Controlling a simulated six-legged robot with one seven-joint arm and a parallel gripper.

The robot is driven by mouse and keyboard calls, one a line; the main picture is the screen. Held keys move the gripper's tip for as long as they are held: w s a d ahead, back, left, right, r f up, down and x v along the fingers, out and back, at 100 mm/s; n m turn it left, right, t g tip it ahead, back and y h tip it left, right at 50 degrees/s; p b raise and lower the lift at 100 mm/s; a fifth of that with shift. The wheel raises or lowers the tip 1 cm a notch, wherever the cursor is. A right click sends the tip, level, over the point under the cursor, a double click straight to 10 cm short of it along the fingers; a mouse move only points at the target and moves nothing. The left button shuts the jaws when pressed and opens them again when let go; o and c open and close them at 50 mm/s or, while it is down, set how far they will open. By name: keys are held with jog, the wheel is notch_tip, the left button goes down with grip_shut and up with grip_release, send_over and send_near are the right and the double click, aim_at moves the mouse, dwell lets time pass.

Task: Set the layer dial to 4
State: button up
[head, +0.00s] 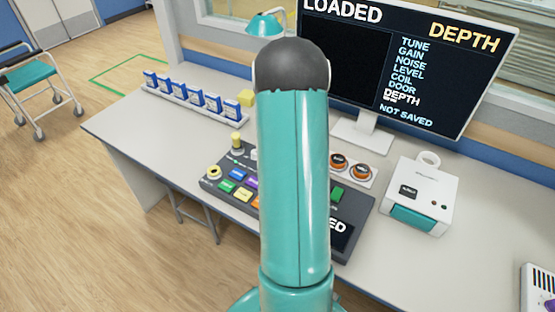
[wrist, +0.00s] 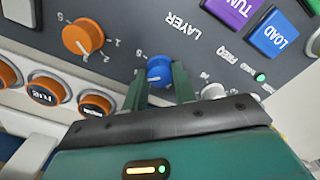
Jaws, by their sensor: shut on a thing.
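The layer dial is a blue knob (wrist: 160,68) on the dark console panel. The word LAYER is printed beside it, upside down in the wrist view. My gripper (wrist: 160,84) has its two teal fingers on either side of the knob and is shut on it. The fingers and wrist hide most of the dial's scale, so I cannot tell its setting. In the head view the console (head: 228,170) stands on the desk. My arm covers its middle, and my gripper is out of sight there.
An orange dial (wrist: 82,37) with numbers sits left of the blue knob. Purple and blue buttons (wrist: 272,34) lie to the upper right. A monitor (head: 400,65) stands behind.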

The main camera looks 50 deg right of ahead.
dwell(0.4)
jog(key=o, duration=1)
jog(key=shift+r, duration=0.15)
notch_tip(320, 180, up, 14)
jog(key=shift+f, duration=0.2)
jog(key=w+a+r+n+t, duration=0.1)
jog(key=a+r, duration=0.3)
jog(key=a, duration=0.4)
jog(key=w+a+r+n+t+h, duration=0.1)
jog(key=a+r+n, duration=0.1)
jog(key=a+r, duration=0.35)
jog(key=w+a+r+n, duration=0.1)
jog(key=a+r, duration=0.1)
jog(key=a, duration=0.7)
jog(key=s+a+n+t, duration=0.1)
jog(key=s+a+n, duration=0.1)
jog(key=s+a, duration=0.3)
jog(key=s+a+r+n+t+y, duration=0.1)
jog(key=s+a, duration=0.4)
jog(key=a, duration=0.8)
jog(key=shift+s+a+r+n+t, duration=0.3)
jog(key=shift+a+n+t, duration=0.1)
jog(key=shift+n+t, duration=0.45)
